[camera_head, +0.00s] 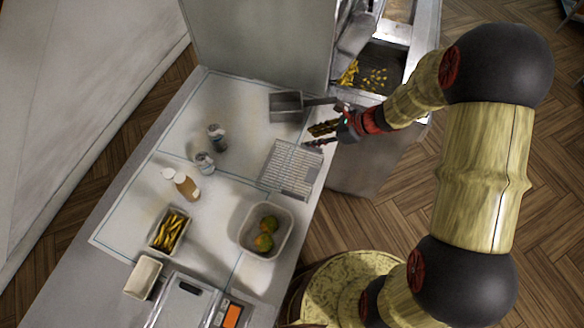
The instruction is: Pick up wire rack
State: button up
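The wire rack (288,168) is a flat silver grid lying on the light counter, near its right edge. My gripper (312,137) is just above and beside the rack's upper right corner. Its two fingers are spread apart, with one finger toward the scoop side and the other near the rack's edge. I see nothing held between them. Whether a finger touches the rack cannot be told from this view.
A metal scoop (287,106) lies just above the rack. A white bin (246,236) with green-orange fruit stands below it. Two shakers (204,163), a bottle (187,186) and a fries tray (157,242) are left. A fryer basin (378,74) is at upper right.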

aim_at(302, 143)
jog(key=x, duration=0.5)
jog(key=shift+s+f, duration=0.15)
jog(key=shift+f, duration=0.25)
jog(key=c, duration=0.3)
jog(key=c, duration=0.4)
jog(key=shift+r, duration=0.1)
grip_shut()
